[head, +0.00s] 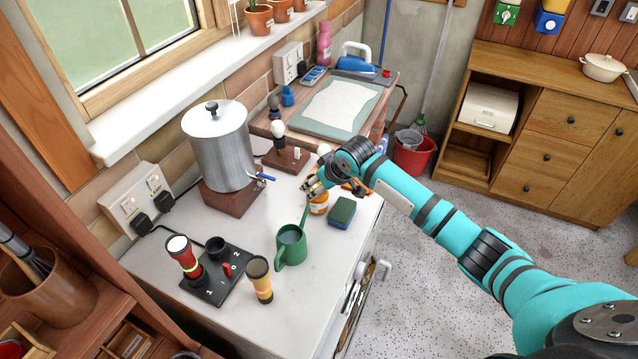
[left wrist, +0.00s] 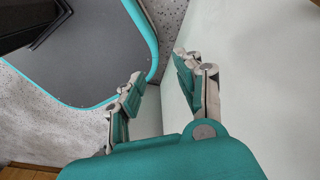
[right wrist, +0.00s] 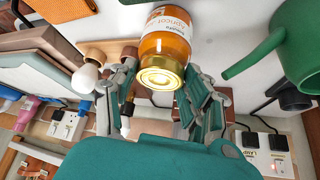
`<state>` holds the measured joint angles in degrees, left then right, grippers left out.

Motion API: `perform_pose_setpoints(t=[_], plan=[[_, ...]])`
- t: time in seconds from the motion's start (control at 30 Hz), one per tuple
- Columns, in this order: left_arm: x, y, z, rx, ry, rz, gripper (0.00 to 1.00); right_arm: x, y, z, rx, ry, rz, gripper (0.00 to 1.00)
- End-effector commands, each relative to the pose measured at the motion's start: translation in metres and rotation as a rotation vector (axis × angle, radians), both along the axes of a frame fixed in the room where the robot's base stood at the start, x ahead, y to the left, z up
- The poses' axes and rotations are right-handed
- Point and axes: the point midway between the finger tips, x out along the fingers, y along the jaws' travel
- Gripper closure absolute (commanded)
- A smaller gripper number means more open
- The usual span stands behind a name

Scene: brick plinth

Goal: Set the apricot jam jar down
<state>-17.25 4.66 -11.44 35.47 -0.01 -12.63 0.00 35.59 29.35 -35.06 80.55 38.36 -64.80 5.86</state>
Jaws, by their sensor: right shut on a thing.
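The apricot jam jar (head: 319,208) is at the counter's right part in the head view, partly hidden by my gripper. In the right wrist view the jar (right wrist: 166,48) shows its gold lid, orange contents and a white label reading apricot. My right gripper (head: 316,188) is shut on the jar, with a finger on each side of it in the right wrist view (right wrist: 163,92). I cannot tell whether the jar's base touches the white counter (head: 215,318). My left gripper (left wrist: 155,88) is open and empty in the left wrist view, away from the counter items.
A green can (head: 291,246) with its spout towards the jar stands in front. A green and blue sponge (head: 341,212) lies right of the jar. A steel urn (head: 218,150), a bulb stand (head: 285,158) and two torches stand nearby. Bare counter lies between urn and can.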

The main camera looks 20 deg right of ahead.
Motion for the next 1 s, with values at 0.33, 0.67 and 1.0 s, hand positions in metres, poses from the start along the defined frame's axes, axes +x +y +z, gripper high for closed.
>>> perform_pose_setpoints(t=[0.33,0.67,1.0], plan=[[0.000,0.000,-0.001,0.000,0.001,0.001,0.65,0.000,0.000,-0.002,0.000,0.000,0.000,0.39],[0.000,0.000,0.000,0.000,0.000,0.001,0.65,0.000,0.000,-0.002,0.000,-0.001,0.000,0.29],[0.001,0.000,-0.006,0.000,-0.002,0.000,0.65,-0.021,-0.009,0.037,-0.002,-0.005,0.001,0.29]])
